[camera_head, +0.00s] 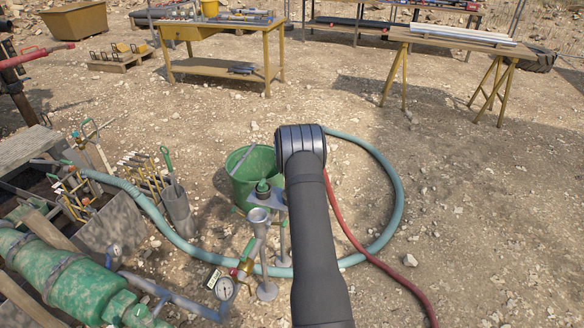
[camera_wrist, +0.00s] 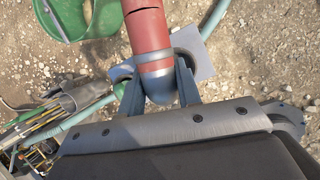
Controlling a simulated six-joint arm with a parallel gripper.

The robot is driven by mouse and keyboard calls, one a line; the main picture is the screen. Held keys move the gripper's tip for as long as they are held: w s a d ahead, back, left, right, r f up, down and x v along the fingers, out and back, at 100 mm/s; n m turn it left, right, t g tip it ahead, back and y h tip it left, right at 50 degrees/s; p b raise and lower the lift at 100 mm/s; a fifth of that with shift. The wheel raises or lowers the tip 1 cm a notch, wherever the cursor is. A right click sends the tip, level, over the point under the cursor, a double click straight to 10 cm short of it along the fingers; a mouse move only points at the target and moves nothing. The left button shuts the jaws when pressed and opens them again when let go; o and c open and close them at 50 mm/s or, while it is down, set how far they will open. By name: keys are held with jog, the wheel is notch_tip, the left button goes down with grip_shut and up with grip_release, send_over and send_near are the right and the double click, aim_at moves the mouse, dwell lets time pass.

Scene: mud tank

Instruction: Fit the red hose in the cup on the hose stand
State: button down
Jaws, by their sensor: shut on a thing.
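In the wrist view my gripper (camera_wrist: 158,84) is shut on the red hose (camera_wrist: 148,30), its two fingers on either side of the rounded grey metal end. The hose stand (camera_wrist: 200,62) shows as a grey plate behind that end. I cannot tell whether the hose end touches the stand or is apart from it. In the head view the hose stand (camera_head: 277,204) is left of my arm, with a grey funnel-like cup (camera_head: 259,215) at its front left. The red hose (camera_head: 345,228) trails right and down from behind my arm, which hides my gripper and the hose end.
A green bucket (camera_head: 247,185) stands just behind the stand. A thick teal hose (camera_head: 398,190) loops around on the ground. A pressure gauge (camera_head: 225,288) and green tank (camera_head: 65,262) are at the lower left. Open gravel lies to the right.

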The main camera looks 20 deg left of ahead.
jog(key=shift+f, duration=1.45)
jog(key=shift+f, duration=0.45)
jog(key=shift+f, duration=0.75)
jog(key=shift+f, duration=1.05)
jog(key=c, duration=1.2)
grip_release()
jog(key=shift+o, duration=1.2)
jog(key=shift+f, duration=0.1)
jog(key=v, duration=1.7)
jog(key=shift+r, duration=0.3)
